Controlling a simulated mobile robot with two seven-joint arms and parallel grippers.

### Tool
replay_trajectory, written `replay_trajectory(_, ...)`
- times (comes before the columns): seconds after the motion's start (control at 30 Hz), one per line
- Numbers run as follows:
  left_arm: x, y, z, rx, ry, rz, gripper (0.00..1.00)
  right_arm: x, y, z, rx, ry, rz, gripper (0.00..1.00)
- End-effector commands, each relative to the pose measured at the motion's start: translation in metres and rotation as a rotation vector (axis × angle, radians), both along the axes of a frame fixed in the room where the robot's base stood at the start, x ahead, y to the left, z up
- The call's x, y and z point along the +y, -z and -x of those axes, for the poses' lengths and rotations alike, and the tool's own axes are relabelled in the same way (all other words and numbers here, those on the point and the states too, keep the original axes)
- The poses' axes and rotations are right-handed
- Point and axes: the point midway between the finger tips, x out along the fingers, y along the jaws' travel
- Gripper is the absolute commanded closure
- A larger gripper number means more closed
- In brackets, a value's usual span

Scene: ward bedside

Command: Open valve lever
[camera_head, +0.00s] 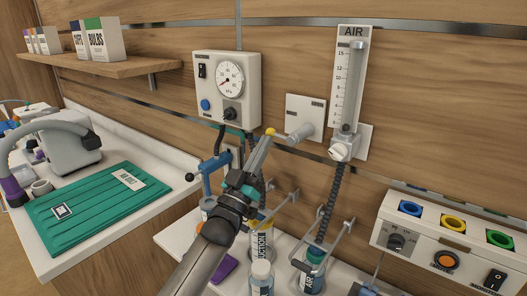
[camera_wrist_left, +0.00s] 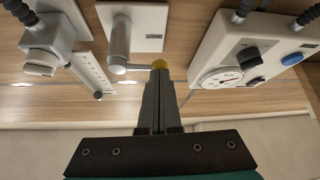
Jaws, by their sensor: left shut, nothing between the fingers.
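The valve lever (camera_head: 300,134) is a grey rod on a grey valve body, mounted on a white wall plate (camera_head: 302,106). It points left, and a yellow knob (camera_head: 270,131) sits at its end. In the left wrist view the lever (camera_wrist_left: 137,68) runs sideways to the yellow knob (camera_wrist_left: 159,64). My left gripper (camera_head: 266,139) is shut and empty, its fingertips right at the knob. In the left wrist view the closed fingertips (camera_wrist_left: 160,76) overlap the knob's lower edge; I cannot tell whether they touch. My right gripper is not in view.
A gauge box (camera_head: 227,88) hangs left of the valve, and the AIR flowmeter (camera_head: 350,90) hangs right. Below are bottles, including a suction bottle (camera_head: 262,275), and hoses. A control panel (camera_head: 450,239) is at lower right. A green tray (camera_head: 85,208) lies on the left counter.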

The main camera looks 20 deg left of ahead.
Motion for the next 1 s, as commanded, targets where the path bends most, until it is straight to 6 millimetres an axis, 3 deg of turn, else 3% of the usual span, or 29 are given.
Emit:
replay_trajectory(0.53, 0.004, -0.026, -0.001, -0.154, -0.001, -0.418, 1.00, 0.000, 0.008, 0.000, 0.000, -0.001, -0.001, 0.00)
replay_trajectory(1.0, -0.004, -0.052, 0.002, -0.305, -0.001, -0.835, 1.00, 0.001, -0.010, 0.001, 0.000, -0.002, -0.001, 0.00)
